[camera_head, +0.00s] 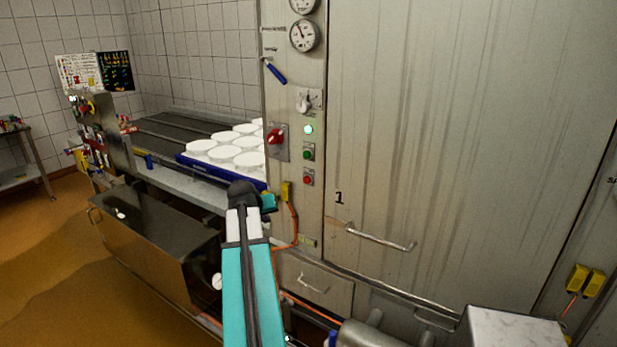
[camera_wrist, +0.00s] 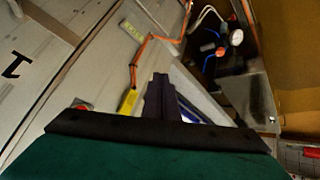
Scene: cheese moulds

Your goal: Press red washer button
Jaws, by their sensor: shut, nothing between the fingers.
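The red washer button (camera_head: 308,177) is the lowest control on the steel panel, below the green button (camera_head: 308,152). In the wrist view the red button (camera_wrist: 83,106) shows as a small red patch at the left, partly cut off by the dark gripper body. My gripper (camera_wrist: 161,80) is shut and empty, its fingers together. In the head view my gripper (camera_head: 268,202) is partly hidden behind my wrist, lower left of the button and apart from it.
A red rotary knob (camera_head: 276,137) and a lit lamp (camera_head: 308,129) sit above the button. A yellow switch (camera_head: 286,191) with an orange cable is close to my gripper. White moulds (camera_head: 223,152) stand in a blue tray (camera_head: 185,160) on the conveyor behind.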

